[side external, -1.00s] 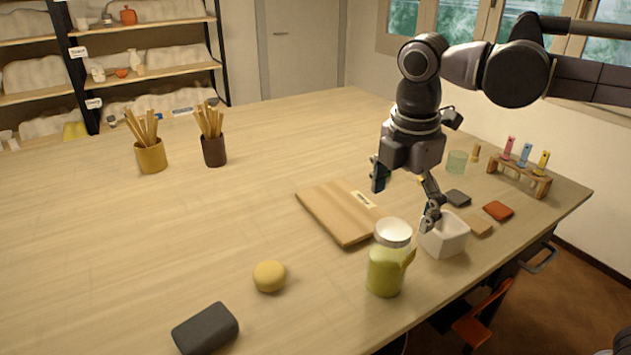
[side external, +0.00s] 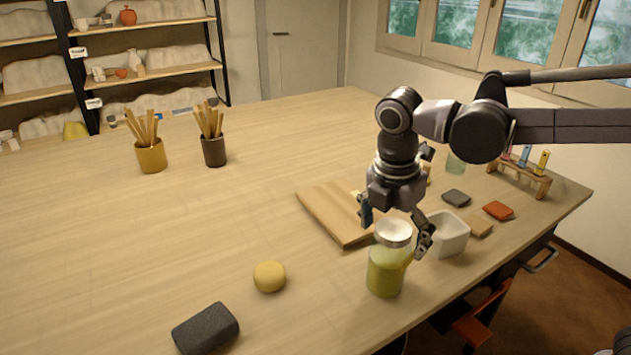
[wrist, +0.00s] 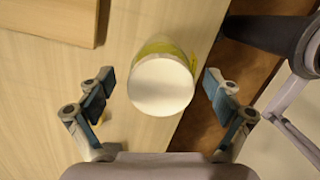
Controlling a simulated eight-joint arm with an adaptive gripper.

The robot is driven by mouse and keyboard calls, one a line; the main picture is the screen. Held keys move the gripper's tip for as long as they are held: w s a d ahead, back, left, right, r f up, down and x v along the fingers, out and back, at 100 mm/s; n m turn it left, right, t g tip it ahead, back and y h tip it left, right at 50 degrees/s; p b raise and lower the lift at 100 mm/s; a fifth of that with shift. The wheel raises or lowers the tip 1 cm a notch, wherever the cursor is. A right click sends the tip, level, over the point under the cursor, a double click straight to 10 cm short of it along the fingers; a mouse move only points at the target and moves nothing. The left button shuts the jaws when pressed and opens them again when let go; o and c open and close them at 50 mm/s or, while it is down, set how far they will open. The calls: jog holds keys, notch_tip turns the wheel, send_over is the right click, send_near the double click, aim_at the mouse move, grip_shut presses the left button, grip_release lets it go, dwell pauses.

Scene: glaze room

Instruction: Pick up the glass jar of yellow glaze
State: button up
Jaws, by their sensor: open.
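The glass jar of yellow glaze (side external: 387,270) stands upright near the front edge of the table, with a pale silvery lid (side external: 393,233) on top. In the wrist view the jar's lid (wrist: 161,85) fills the middle, with a little yellow-green showing behind it. My gripper (side external: 395,222) is open, pointing down above and just behind the jar in the side view. In the wrist view its fingers (wrist: 158,90) are spread on either side of the lid, with a gap on each side. Nothing is held.
A wooden board (side external: 325,213) lies just behind and left of the jar. A white square container (side external: 450,236) stands close to its right. A yellow round object (side external: 269,276) and a dark grey block (side external: 206,328) lie to the left. The table's front edge is close to the jar.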

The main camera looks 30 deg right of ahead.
jog(key=shift+d+f, duration=0.15)
jog(key=shift+f, duration=0.6)
jog(key=shift+d+f, duration=0.1)
jog(key=shift+f, duration=0.65)
jog(key=c, duration=1.9)
jog(key=shift+r, duration=0.1)
